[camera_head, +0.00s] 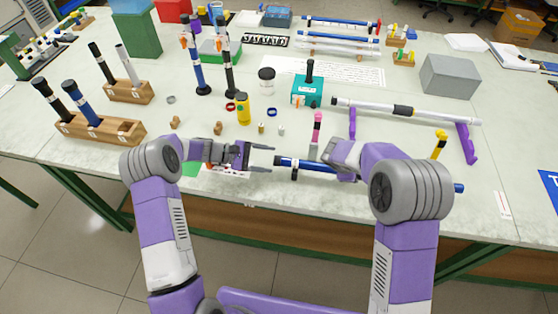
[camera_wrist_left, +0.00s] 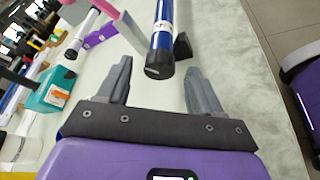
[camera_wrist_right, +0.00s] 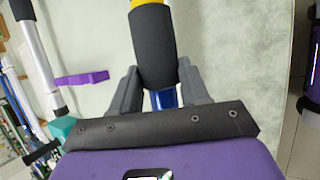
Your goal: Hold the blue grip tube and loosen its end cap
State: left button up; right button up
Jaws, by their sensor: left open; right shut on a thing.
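The blue grip tube (camera_head: 313,165) lies level along the table's front edge, partly hidden behind my right arm. Its black end cap (camera_wrist_left: 159,71) faces my left gripper (camera_head: 262,159), with blue and a pale band behind it. In the left wrist view my left gripper (camera_wrist_left: 159,66) is open, and the cap is ahead of and between its fingertips, with nothing clamped. My right gripper (camera_wrist_right: 159,72) is shut on the tube at a black sleeve (camera_wrist_right: 153,48), with blue below it and yellow beyond. In the head view its fingertips are hidden.
A small black support (camera_wrist_left: 183,46) stands beside the tube's end. A pink-topped post (camera_head: 317,128) and a yellow-topped post (camera_head: 440,145) stand behind the tube. A white rod (camera_head: 370,105) rests on purple stands (camera_head: 467,143). A teal box (camera_head: 307,92) and a yellow bottle (camera_head: 243,108) stand farther back.

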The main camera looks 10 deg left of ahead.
aim_at(279, 161)
pick_arm(q)
jog(key=x, duration=0.5)
jog(key=c, duration=1)
